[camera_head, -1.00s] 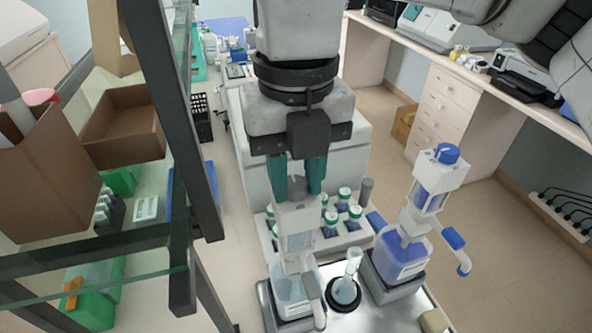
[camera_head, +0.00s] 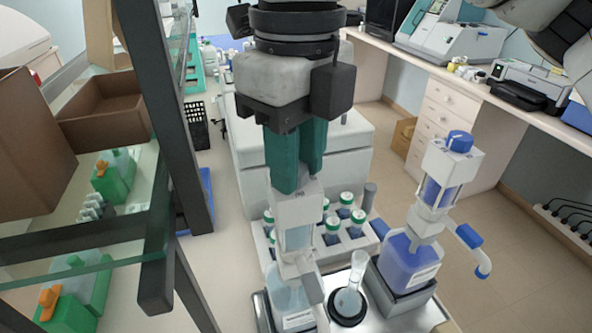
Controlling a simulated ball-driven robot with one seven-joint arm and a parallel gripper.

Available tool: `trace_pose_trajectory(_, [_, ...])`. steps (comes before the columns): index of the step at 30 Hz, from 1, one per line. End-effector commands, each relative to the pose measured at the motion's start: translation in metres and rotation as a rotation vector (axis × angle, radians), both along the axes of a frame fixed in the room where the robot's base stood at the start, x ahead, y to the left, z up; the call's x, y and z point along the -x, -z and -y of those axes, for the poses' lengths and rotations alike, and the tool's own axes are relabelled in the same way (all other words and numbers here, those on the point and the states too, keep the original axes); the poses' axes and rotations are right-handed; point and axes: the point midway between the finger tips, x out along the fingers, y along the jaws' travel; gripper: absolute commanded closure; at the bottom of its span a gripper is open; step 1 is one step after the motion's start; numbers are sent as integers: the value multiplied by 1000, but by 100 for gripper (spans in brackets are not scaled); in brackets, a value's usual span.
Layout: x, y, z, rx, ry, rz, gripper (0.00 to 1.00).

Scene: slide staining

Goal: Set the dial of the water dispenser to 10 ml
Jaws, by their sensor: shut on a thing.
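The water dispenser (camera_head: 295,234) is the white and clear bottle-top unit on a bottle of pale liquid (camera_head: 290,301), at the lower middle of the head view. My gripper (camera_head: 298,184) points down with teal fingers closed around the top of this dispenser, where its dial sits. The fingers hide the dial, so its setting cannot be read. A second dispenser (camera_head: 437,184) with a blue dial (camera_head: 459,141) stands to the right on a bottle of blue liquid (camera_head: 407,262); my gripper is apart from it.
A flask (camera_head: 349,296) stands on a black round base between the two bottles. Behind it is a rack of green-and-white capped tubes (camera_head: 333,226). A dark-framed glass shelf (camera_head: 180,130) stands close on the left. Open floor lies to the right.

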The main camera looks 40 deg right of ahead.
Motion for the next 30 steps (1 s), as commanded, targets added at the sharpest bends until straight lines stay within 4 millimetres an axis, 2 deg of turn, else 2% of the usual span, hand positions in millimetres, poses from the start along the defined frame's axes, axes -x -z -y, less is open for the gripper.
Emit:
trace_pose_trajectory(21, [-2, 1, 3, -1, -671, 1, 99])
trace_pose_trajectory(30, [-3, 0, 3, 0, -886, 1, 99])
